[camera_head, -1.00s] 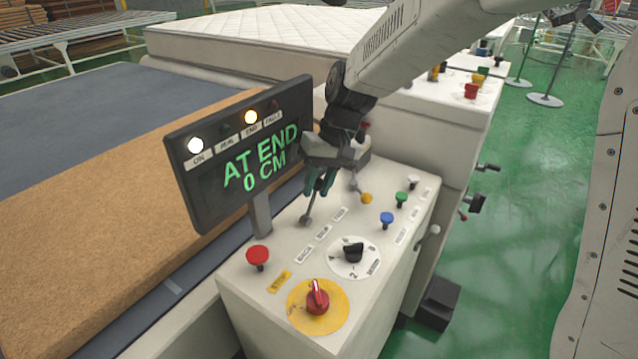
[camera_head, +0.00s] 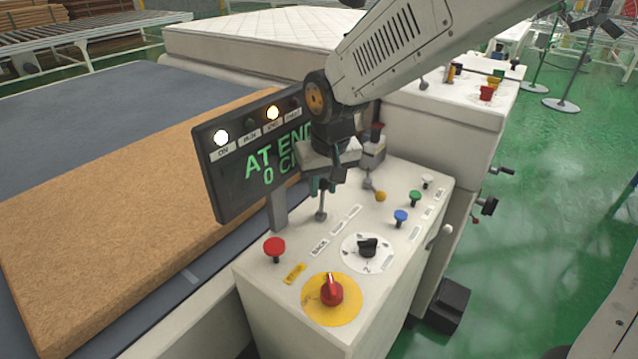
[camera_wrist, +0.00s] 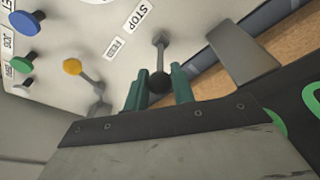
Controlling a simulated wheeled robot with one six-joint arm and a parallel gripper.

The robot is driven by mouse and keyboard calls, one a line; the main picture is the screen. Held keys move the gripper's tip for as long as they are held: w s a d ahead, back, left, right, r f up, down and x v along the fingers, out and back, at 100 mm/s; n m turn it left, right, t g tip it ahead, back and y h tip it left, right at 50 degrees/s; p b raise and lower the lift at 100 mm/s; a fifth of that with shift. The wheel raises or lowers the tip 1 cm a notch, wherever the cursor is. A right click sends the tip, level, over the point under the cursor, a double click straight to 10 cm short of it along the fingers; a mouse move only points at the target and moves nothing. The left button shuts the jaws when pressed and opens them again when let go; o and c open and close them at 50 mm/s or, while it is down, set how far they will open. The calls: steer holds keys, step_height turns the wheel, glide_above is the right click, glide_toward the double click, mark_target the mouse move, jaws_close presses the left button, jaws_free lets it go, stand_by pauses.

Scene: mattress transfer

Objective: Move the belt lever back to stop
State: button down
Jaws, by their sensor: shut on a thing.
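The belt lever (camera_head: 321,204) stands on the white control panel (camera_head: 420,262), beside a row of labels. Its black knob (camera_wrist: 158,84) lies between the green fingers of my gripper (camera_wrist: 158,88) in the wrist view. My gripper (camera_head: 322,185) is shut on the knob, which the fingers mostly hide in the head view. The STOP label (camera_wrist: 138,16) and the FEED label (camera_wrist: 115,48) show in the wrist view. The BACK label (camera_head: 320,247) shows in the head view. The display (camera_head: 240,190) reads AT END, 0 CM, partly covered by my arm.
A yellow-knobbed lever (camera_head: 380,196) stands right of my gripper. Blue (camera_head: 400,217) and green (camera_head: 415,197) buttons, a black dial (camera_head: 367,247), a red switch (camera_head: 331,290) and a red mushroom button (camera_head: 274,248) share the panel. A brown slab (camera_head: 110,205) lies left.

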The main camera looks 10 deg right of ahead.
steer(key=shift+s+a, duration=0.3)
steer(key=shift+s, duration=0.05)
stand_by(0.3)
steer(key=c, duration=1.2)
jaws_free()
steer(key=v, duration=0.7)
steer(key=shift+r, duration=0.35)
steer(key=shift+s, duration=0.15)
